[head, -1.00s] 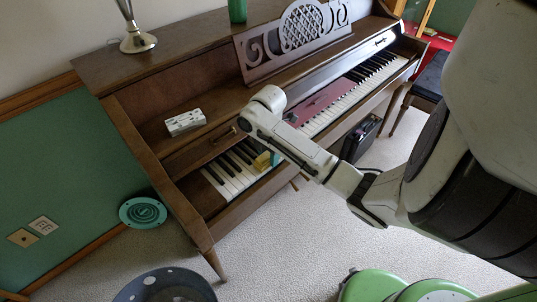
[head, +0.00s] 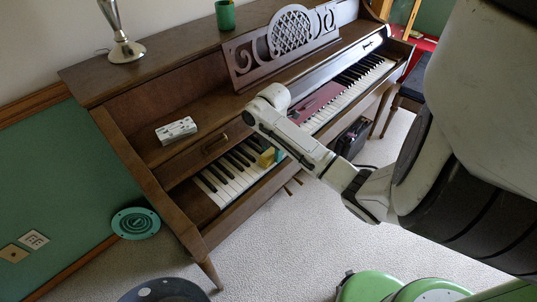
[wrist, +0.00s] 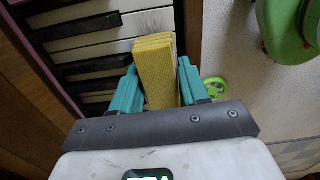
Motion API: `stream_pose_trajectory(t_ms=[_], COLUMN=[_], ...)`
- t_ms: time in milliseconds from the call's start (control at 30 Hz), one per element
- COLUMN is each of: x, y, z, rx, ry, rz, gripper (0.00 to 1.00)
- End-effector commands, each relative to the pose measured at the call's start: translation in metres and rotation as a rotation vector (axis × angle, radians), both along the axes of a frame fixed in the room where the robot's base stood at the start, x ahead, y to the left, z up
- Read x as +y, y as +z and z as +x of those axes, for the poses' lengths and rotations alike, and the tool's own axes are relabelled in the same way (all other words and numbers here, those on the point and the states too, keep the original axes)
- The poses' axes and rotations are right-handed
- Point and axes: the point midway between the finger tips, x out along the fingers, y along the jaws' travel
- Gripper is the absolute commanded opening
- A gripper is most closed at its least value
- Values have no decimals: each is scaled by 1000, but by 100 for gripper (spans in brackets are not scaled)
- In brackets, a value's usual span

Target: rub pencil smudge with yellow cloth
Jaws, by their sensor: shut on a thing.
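My gripper (wrist: 157,78) has teal fingers and is shut on a folded yellow cloth (wrist: 155,68). In the wrist view the cloth's far end lies over the white piano keys (wrist: 88,41). I cannot tell whether it touches them. Faint grey marks, likely the pencil smudge (wrist: 148,19), show on a white key just beyond the cloth. In the head view the cloth (head: 266,157) is low over the left part of the keyboard (head: 222,181), and my arm hides the keys behind it. The smudge cannot be made out there.
The wooden key slip borders the keys at the front. A white box (head: 176,130) lies on the piano's left shelf. A lamp (head: 126,48) and green cup (head: 225,15) stand on top.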

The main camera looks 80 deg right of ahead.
Motion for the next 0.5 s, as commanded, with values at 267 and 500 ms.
stream_pose_trajectory(t_ms=[267,500], x=[-9,-23], y=[-1,0], z=[-6,-15], rx=[2,3], ry=[-2,-3], rz=[1,1], gripper=[20,20])
